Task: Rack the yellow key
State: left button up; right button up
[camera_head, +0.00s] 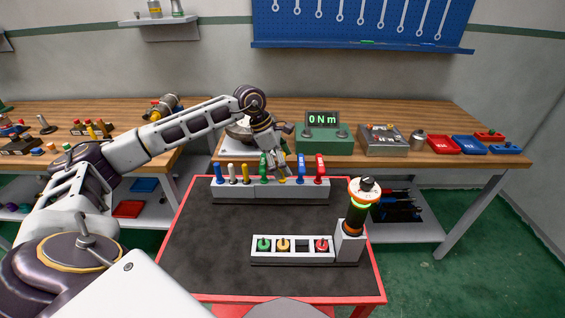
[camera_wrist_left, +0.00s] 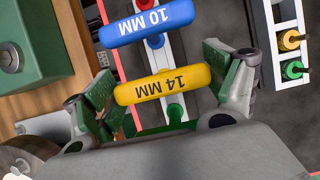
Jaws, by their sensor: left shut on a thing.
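The yellow key, marked 14 MM on its handle (camera_wrist_left: 162,85), is between the two green-padded fingers of my left gripper (camera_head: 281,160) in the left wrist view. The gripper is shut on that handle. In the head view the yellow key (camera_head: 285,170) shows only in part, over the long pale rack (camera_head: 235,189), between a green key (camera_head: 264,166) and a blue key (camera_head: 302,167). I cannot tell whether its lower end sits in the rack. The blue key, marked 10 MM (camera_wrist_left: 147,22), stands beside it in the wrist view. My right gripper is out of view.
A red key (camera_head: 320,168) stands at the rack's right end, and several keys at its left. A front block (camera_head: 292,259) holds green, yellow and red pieces and a dark slot. An upright tool (camera_head: 357,208) stands at its right. The dark mat (camera_head: 205,240) between is clear.

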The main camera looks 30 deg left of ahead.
pick_arm(q)
jog(key=shift+f, duration=0.35)
dwell(1.0)
jog(key=o, duration=0.9)
jog(key=shift+o, duration=0.2)
jog(key=v, duration=1.2)
jog(key=shift+d+f, duration=0.1)
dwell(0.5)
